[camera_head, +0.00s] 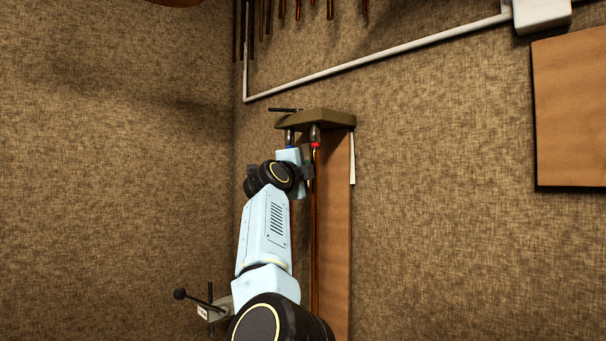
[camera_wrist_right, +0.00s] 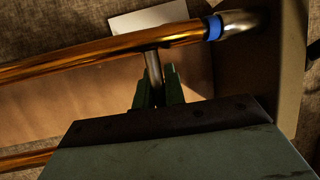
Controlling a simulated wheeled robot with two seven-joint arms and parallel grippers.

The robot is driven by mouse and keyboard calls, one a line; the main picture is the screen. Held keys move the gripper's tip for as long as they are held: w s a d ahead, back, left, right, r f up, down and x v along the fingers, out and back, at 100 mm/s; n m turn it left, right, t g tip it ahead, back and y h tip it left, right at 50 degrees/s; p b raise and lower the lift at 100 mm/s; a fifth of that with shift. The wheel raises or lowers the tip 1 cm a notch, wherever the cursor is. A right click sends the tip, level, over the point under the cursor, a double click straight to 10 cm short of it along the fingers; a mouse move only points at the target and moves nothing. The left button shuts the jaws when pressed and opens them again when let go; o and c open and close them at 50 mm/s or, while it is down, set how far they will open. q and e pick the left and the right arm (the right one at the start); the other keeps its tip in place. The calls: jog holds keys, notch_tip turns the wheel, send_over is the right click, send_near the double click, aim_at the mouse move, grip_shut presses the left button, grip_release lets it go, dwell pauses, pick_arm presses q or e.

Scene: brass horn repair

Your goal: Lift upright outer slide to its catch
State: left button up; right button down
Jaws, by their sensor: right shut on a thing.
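The outer slide (camera_head: 316,235) stands upright along a wooden board, its copper-coloured tubes partly hidden by my right arm. A red band marks one tube's top and a blue band the other's. In the right wrist view, the blue-banded tube (camera_wrist_right: 110,50) has a silver end at the olive block, and part of the second tube (camera_wrist_right: 25,160) shows. My right gripper (camera_head: 306,172) is just below the block. Its green fingers, in the wrist view (camera_wrist_right: 158,88), are shut on the silver cross brace (camera_wrist_right: 153,65). The olive block (camera_head: 318,119) has a dark lever (camera_head: 285,109). My left gripper is out of view.
The wooden board (camera_head: 337,230) is behind the slide, with a white card (camera_head: 352,160) at its right edge. A ball-knobbed fixture (camera_head: 205,303) projects at lower left. A white conduit (camera_head: 370,62) crosses the wall above.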

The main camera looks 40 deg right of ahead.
jog(key=shift+s+a+r, duration=0.1)
jog(key=shift+r, duration=0.35)
jog(key=c, duration=1.6)
grip_release()
jog(key=shift+o, duration=0.6)
jog(key=shift+f, duration=0.1)
jog(key=b+v, duration=0.6)
jog(key=v, duration=0.7)
jog(key=shift+f, duration=0.2)
